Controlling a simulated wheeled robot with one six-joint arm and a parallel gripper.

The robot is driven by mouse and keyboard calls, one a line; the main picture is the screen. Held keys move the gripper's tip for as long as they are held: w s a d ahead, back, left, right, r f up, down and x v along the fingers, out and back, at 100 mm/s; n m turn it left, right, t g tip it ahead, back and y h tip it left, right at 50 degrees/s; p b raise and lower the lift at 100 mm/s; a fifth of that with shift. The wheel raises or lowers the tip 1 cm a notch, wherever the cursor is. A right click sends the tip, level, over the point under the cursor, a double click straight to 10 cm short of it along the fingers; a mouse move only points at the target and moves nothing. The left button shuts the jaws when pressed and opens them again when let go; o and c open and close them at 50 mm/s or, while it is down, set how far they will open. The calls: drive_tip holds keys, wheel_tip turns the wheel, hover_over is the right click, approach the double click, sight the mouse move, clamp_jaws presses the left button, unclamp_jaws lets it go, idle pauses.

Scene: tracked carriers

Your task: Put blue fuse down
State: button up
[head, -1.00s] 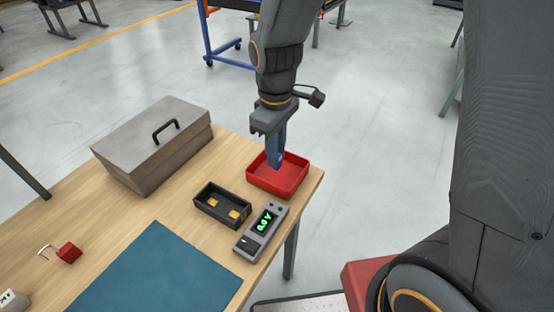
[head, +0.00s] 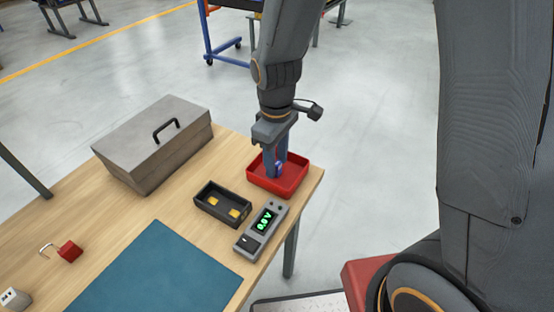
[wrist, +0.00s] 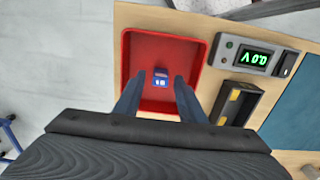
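The blue fuse (wrist: 161,78) is a small blue block with a paler marked face. In the wrist view it shows inside the red tray (wrist: 126,45), between my fingertips and with a gap to each. My gripper (wrist: 157,88) is open, pointing down into the tray. In the head view my gripper (head: 275,167) reaches into the red tray (head: 298,180) at the table's far right corner, and the fuse (head: 279,168) is partly hidden by the fingers. Whether the fuse rests fully on the tray floor is hard to tell.
A black fuse holder (head: 220,211) with brass contacts and a meter (head: 258,233) reading 0.0 V stand beside the tray. A grey metal box (head: 150,145), a blue mat (head: 155,270) and a red padlock-like object (head: 70,251) are farther left on the table (head: 110,225).

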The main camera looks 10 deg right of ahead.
wheel_tip(320, 180, up, 12)
drive_tip(key=s+d+f+m, duration=0.3)
drive_tip(key=s+d+m, duration=0.1)
drive_tip(key=d+m, duration=0.1)
drive_tip(key=s+d+f+m+b, duration=0.1)
drive_tip(key=s+d+f+m, duration=0.2)
drive_tip(key=d, duration=0.5)
drive_tip(key=shift+s+d+m, duration=0.15)
drive_tip(key=shift+s+m, duration=0.3)
drive_tip(key=shift+m, duration=0.75)
drive_tip(key=shift+c, duration=0.7)
